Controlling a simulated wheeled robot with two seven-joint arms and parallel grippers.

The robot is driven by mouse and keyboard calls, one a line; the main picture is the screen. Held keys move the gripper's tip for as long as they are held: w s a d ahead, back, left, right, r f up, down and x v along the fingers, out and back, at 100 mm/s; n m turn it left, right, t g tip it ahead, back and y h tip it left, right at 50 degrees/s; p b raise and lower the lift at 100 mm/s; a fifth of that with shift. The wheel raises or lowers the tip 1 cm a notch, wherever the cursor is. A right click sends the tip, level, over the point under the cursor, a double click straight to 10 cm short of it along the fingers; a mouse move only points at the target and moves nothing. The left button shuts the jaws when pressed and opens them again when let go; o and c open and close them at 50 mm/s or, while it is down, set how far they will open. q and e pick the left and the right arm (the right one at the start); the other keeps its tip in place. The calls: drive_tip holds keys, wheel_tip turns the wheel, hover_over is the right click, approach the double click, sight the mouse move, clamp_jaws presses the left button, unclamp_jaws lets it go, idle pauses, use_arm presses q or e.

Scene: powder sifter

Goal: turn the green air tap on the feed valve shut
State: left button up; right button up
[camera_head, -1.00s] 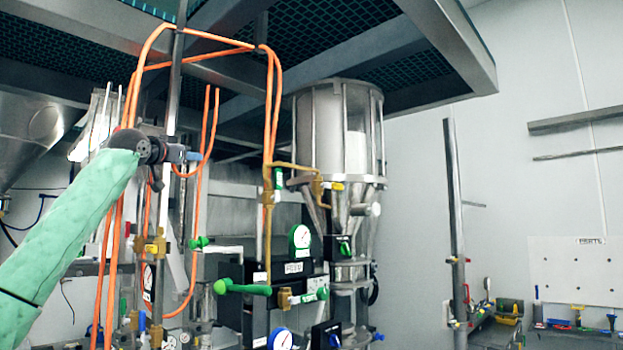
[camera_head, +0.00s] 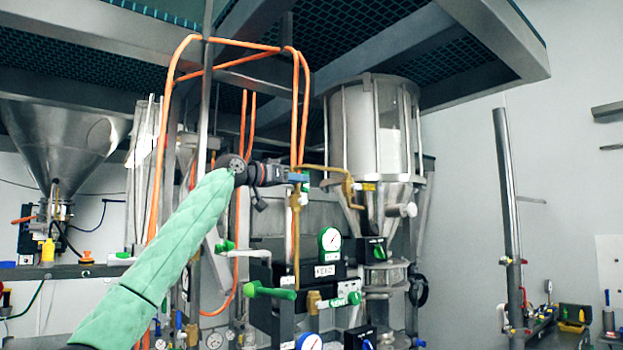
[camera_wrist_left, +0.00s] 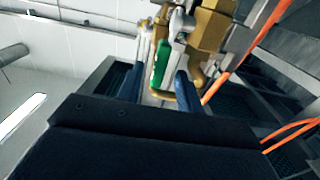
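The green air tap (camera_head: 304,187) sits on the brass feed valve pipework beside the sifter, just at my left gripper's tips in the head view. My left gripper (camera_head: 299,178) has blue fingers and reaches in from the left at the valve's height. In the left wrist view, the green tap (camera_wrist_left: 161,62) appears between the two blue fingers of my left gripper (camera_wrist_left: 160,84), which stand apart. A brass valve body (camera_wrist_left: 207,28) lies just beyond. I cannot tell whether the fingers touch the tap. My right gripper is not in view.
Orange hoses (camera_head: 300,110) hang close around the left arm and valve. A clear cylinder hopper (camera_head: 370,130) stands to the right. Below are a pressure gauge (camera_head: 330,239) and a larger green handle (camera_head: 270,291). A steel post (camera_head: 510,220) stands further right.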

sight(307, 193)
use_arm(q)
drive_tip(key=d, duration=0.1)
drive_tip(key=w+d+p, duration=0.1)
drive_tip(key=d, duration=0.1)
drive_tip(key=shift+w+r+p, duration=0.2)
drive_tip(key=shift+r+p, duration=0.1)
drive_tip(key=shift+w+d+f+p, duration=0.15)
drive_tip(key=shift+w+d+p, duration=0.05)
drive_tip(key=shift+w+p, duration=0.45)
drive_tip(key=shift+w+d+f, duration=0.1)
drive_tip(key=shift+w+d, duration=0.1)
drive_tip(key=shift+d, duration=0.4)
drive_tip(key=shift+a, duration=0.2)
drive_tip(key=c, duration=0.8)
drive_tip(key=shift+s, duration=0.1)
